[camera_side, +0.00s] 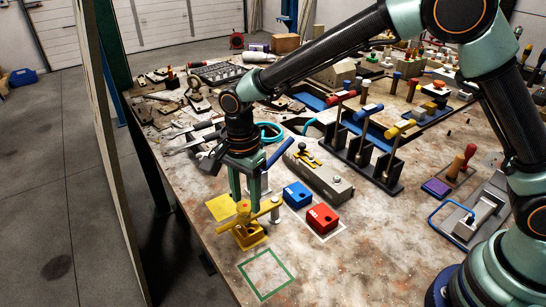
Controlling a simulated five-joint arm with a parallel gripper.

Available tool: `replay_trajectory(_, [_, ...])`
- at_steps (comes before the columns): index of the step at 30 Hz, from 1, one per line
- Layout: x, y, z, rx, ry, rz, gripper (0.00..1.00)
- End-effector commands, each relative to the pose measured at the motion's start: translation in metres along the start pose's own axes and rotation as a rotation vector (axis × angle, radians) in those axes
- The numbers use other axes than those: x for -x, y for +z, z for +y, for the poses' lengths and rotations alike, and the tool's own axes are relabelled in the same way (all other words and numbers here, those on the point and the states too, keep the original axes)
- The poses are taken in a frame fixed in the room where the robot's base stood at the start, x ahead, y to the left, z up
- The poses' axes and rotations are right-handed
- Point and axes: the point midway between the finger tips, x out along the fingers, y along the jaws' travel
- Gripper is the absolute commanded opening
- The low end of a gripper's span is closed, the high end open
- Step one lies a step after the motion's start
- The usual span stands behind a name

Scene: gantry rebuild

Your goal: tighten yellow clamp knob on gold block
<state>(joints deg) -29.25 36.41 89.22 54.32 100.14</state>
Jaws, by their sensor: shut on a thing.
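The yellow clamp knob (243,208) is on top of the block, with yellow arms reaching out to both sides. My gripper (245,201) points straight down over the block, its fingers at the knob, and is shut on it. The fingers partly hide the knob, so its exact seating on the block cannot be told.
A blue block (297,195) and a red block (322,218) stand just right. A green taped square (266,273) in front is empty. A grey fixture (320,178) and a black rack (365,160) with coloured handles stand behind to the right. Tools clutter the back left.

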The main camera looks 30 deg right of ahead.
Motion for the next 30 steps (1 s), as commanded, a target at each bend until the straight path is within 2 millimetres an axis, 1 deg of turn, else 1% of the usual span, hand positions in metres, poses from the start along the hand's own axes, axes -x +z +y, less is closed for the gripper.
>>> replay_trajectory(2, [0.0009,-0.002,0.0008,-0.076,0.003,0.001,0.0])
replay_trajectory(21, [0.0004,0.0004,0.0033,-0.679,0.002,0.001,0.0])
replay_trajectory(30, [0.0003,0.002,0.0039,-0.929,0.001,0.001,0.0])
